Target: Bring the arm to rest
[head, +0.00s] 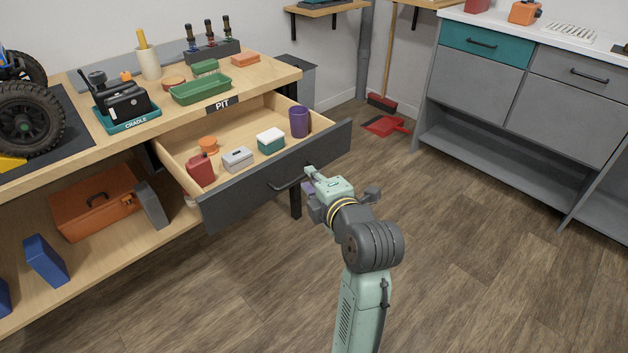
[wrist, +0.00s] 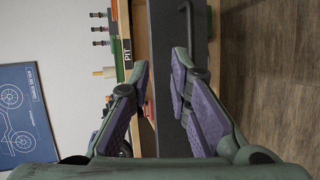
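My gripper (head: 310,182) is at the end of my green arm, in front of the open drawer (head: 285,164) of the workbench. In the wrist view my gripper (wrist: 162,78) has its two purple-padded fingers apart, with nothing held between them. The drawer's dark handle (head: 290,182) is close to the fingers in the head view. It also shows beyond the right finger in the wrist view (wrist: 188,25). I cannot tell whether the finger touches the handle.
The drawer holds a red can (head: 200,170), a grey box (head: 238,159), a white-lidded teal box (head: 271,140) and a purple cup (head: 299,122). A green tray (head: 201,89) stands on the bench (head: 285,76). A grey cabinet (head: 480,73) stands at right.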

